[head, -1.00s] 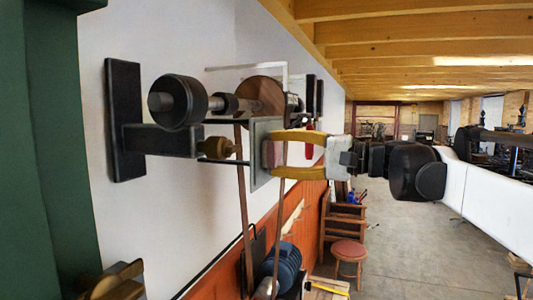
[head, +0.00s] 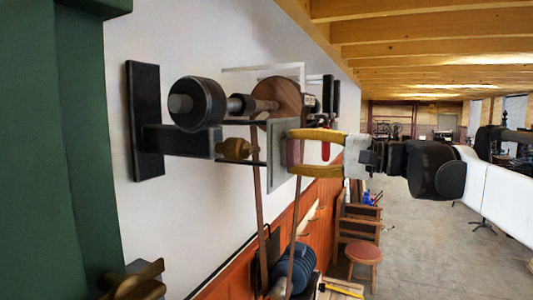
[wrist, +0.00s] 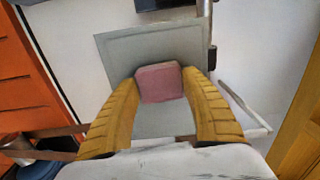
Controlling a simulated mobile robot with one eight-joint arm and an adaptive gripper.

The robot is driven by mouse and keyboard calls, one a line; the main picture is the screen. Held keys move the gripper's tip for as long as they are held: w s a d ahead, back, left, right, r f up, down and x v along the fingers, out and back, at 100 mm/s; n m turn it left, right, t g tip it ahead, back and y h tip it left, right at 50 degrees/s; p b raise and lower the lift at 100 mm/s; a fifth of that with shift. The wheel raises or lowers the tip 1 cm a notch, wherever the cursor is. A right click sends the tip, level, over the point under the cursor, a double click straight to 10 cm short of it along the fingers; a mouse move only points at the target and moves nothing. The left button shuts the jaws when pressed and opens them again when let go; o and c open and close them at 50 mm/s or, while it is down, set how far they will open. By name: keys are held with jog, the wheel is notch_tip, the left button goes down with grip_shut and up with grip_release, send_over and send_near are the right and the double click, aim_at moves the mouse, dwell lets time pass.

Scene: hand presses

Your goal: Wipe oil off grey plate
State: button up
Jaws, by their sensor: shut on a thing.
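The grey plate (head: 277,172) stands upright on the wall-mounted press in the head view. It fills the upper middle of the wrist view (wrist: 127,52). My gripper (head: 293,152) has yellow fingers shut on a pink sponge-like block (wrist: 159,82). The block is at the plate's face, seemingly against it, though I cannot tell whether it touches. In the wrist view the fingertips grip the block at its left and right sides. I cannot make out any oil on the plate, and the part behind the block is hidden.
A black wall bracket (head: 147,120) and a round black weight (head: 197,103) are left of the plate. A brown wheel (head: 280,97) is above it, and belts hang below. A green column (head: 50,150) is at the left. A red stool (head: 363,252) stands on open floor.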

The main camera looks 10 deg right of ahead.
aim_at(278, 153)
jog(key=shift+w+d+p, duration=0.75)
jog(key=shift+w+d, duration=2.25)
jog(key=shift+w, duration=1.15)
jog(key=shift+s+a+b, duration=0.25)
jog(key=shift+s+a, duration=0.6)
jog(key=shift+s, duration=0.3)
jog(key=shift+s+a+b, duration=0.2)
jog(key=shift+s+a, duration=0.65)
jog(key=shift+s, duration=0.35)
jog(key=shift+s+a+b, duration=0.25)
jog(key=shift+s+a, duration=0.6)
jog(key=shift+s, duration=0.3)
jog(key=shift+s+a, duration=0.85)
jog(key=shift+s, duration=0.3)
jog(key=shift+s+a, duration=0.8)
jog(key=shift+s, duration=0.35)
jog(key=shift+w, duration=0.1)
jog(key=shift+d, duration=0.1)
jog(key=shift+d, duration=0.15)
jog(key=shift+v, duration=2.8)
